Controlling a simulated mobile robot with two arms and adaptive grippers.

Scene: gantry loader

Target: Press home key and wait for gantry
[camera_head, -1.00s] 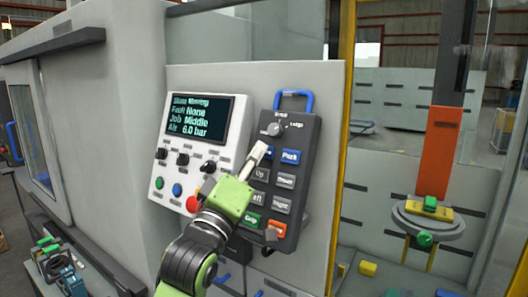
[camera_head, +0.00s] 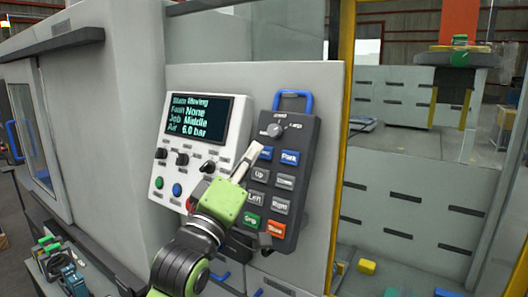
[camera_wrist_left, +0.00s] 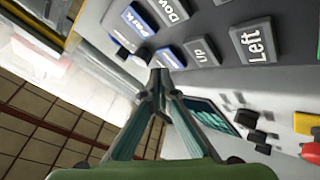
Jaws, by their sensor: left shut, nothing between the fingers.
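The home key, a blue key (camera_head: 266,153) left of the blue Park key (camera_head: 289,158), sits on the dark pendant (camera_head: 312,150); its label is not readable. In the left wrist view the blue key (camera_wrist_left: 173,58) shows just beyond the fingertips. My left gripper (camera_head: 256,147) is shut and empty, its tips just left of the key; I cannot tell whether they touch. The gantry's orange column (camera_head: 460,20) is at the upper right, with a round head (camera_head: 482,60) carrying a yellow and green piece (camera_head: 452,50). The screen (camera_head: 199,118) reads State Moving, Fault None, Job Middle.
The white control panel (camera_head: 157,178) has knobs and a blue button (camera_head: 176,189) beside my arm. A blue handle (camera_head: 293,98) tops the pendant. A yellow post (camera_head: 342,150) edges the machine opening. A yellow block (camera_head: 367,267) lies low inside.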

